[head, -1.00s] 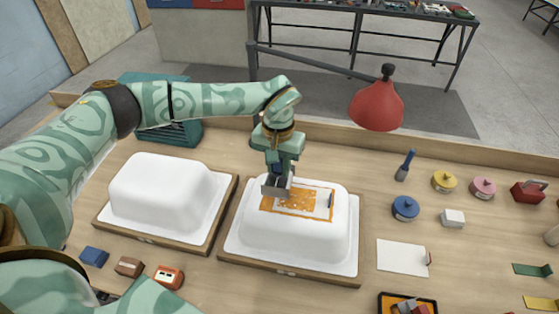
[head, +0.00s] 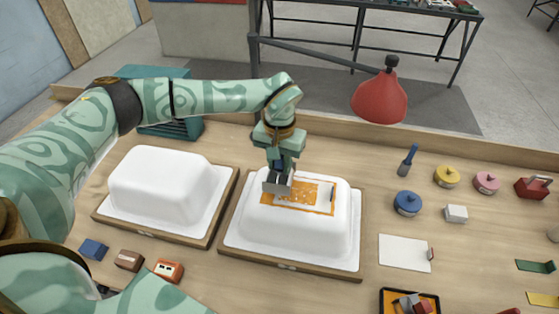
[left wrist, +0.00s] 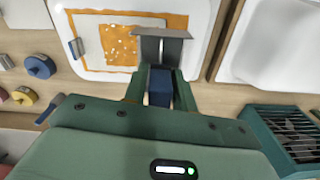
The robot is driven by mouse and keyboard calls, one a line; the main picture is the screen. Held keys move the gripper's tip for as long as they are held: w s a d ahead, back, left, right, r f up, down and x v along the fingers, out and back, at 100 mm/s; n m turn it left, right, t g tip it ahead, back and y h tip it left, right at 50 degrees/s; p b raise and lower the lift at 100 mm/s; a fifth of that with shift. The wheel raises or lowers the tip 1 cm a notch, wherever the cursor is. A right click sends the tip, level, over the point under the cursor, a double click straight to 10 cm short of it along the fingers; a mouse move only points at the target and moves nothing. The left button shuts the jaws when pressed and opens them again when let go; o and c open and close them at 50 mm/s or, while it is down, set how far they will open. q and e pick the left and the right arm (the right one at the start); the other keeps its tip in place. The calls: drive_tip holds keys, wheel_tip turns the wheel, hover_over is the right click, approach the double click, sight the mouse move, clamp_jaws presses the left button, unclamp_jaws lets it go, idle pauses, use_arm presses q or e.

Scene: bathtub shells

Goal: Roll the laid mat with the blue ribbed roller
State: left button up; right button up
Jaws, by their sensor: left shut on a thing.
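The laid mat is a pale sheet with a speckled orange patch (head: 304,194), inside an orange outline on top of the right white shell (head: 290,235). The patch also shows in the left wrist view (left wrist: 118,46). My left gripper (head: 279,168) is shut on a tool with a dark blue handle (left wrist: 160,85) and a wide grey head (left wrist: 160,33). The head is low over the left part of the mat; I cannot tell whether it touches. I cannot make out ribs on it. My right gripper is not in view.
A second white shell (head: 160,190) stands at left. A red lamp (head: 379,98) hangs behind. At right are a blue-handled tool (head: 407,160), a blue pot (head: 407,203), a yellow pot (head: 447,176) and a white card (head: 404,253). A teal crate (head: 185,128) is at the back.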

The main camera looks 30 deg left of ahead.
use_arm(q)
drive_tip(key=shift+f+b, duration=0.55)
drive_tip(key=shift+f, duration=0.7)
idle(0.9)
